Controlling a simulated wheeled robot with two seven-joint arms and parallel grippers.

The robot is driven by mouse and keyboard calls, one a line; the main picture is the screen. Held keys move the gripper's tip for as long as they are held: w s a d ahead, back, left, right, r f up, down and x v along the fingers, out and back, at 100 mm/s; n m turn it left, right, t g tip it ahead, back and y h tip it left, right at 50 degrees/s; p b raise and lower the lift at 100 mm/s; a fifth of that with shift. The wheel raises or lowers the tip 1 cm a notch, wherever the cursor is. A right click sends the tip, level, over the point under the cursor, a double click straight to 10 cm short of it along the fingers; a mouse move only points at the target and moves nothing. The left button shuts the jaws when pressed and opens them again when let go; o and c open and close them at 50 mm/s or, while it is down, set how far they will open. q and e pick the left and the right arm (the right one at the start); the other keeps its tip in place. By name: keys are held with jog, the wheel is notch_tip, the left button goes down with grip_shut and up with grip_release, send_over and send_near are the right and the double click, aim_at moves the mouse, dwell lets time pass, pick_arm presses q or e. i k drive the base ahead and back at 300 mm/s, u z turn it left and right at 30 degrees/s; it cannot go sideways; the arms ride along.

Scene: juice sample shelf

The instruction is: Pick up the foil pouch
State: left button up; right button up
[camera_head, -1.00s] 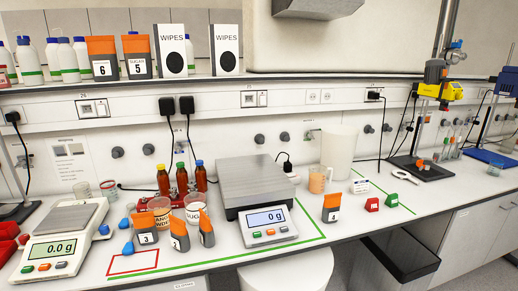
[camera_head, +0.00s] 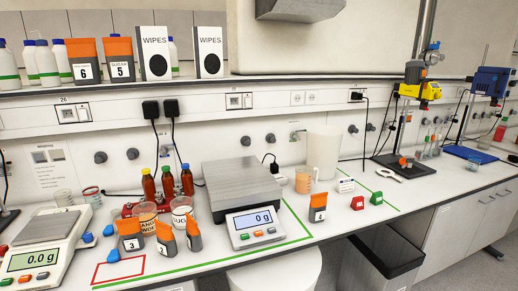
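Several grey pouches with orange tops show. Pouch 3 (camera_head: 131,237), a second pouch (camera_head: 166,240) whose label is hard to read, and a third one turned side-on (camera_head: 193,235) stand upright together on the bench in front of two tubs. Another pouch (camera_head: 318,208), its label seeming to read 4, stands apart to the right of the large scale. Pouch 5 (camera_head: 120,62) and pouch 6 (camera_head: 86,64) stand on the shelf above. The pictures do not single out one pouch. Neither of my grippers is in view.
The large scale (camera_head: 243,190) reads 0 g; a smaller scale (camera_head: 43,245) is at left. Brown bottles (camera_head: 167,183) in a red rack and tubs (camera_head: 182,212) stand behind the pouches. A beaker (camera_head: 304,180) is near pouch 4. The red-outlined area (camera_head: 118,270) looks mostly clear.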

aim_at(167, 246)
jog(key=z, duration=1.4)
jog(key=i, duration=1.6)
jog(key=u, duration=2.7)
